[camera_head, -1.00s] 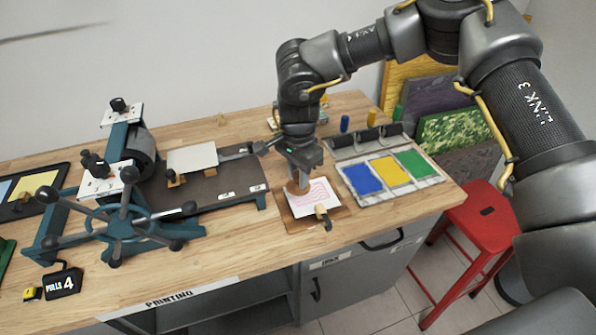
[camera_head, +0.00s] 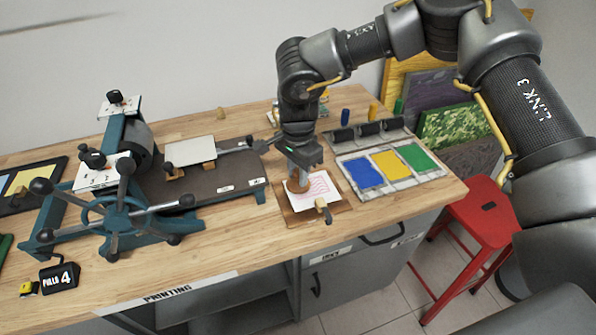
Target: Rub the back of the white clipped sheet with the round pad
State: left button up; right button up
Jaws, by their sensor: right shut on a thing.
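The white clipped sheet (camera_head: 318,189) lies on a brown board (camera_head: 297,216) on the bench. It bears pink wavy lines, and a wooden clip (camera_head: 323,210) holds its front edge. My right gripper (camera_head: 299,172) points down over the left part of the sheet and is shut on the round pad (camera_head: 298,186). The brown pad is low over the sheet's left side and appears to touch it; the gripper hides part of both. My left gripper is not in view.
A teal press (camera_head: 118,218) with a spoked wheel stands at the left, with a pale plate (camera_head: 190,151) on its bed. An ink tray (camera_head: 346,167) with blue, yellow and green patches lies at the right. A red stool (camera_head: 484,222) stands beside the bench.

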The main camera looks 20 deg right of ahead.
jog(key=shift+f, duration=0.35)
jog(key=shift+d, duration=0.1)
dwell(0.5)
jog(key=shift+d, duration=0.95)
jog(key=shift+d, duration=0.15)
jog(key=shift+w+d, duration=0.1)
jog(key=shift+d, duration=0.8)
jog(key=shift+w+d, duration=0.1)
jog(key=shift+d, duration=0.9)
jog(key=shift+a, duration=0.15)
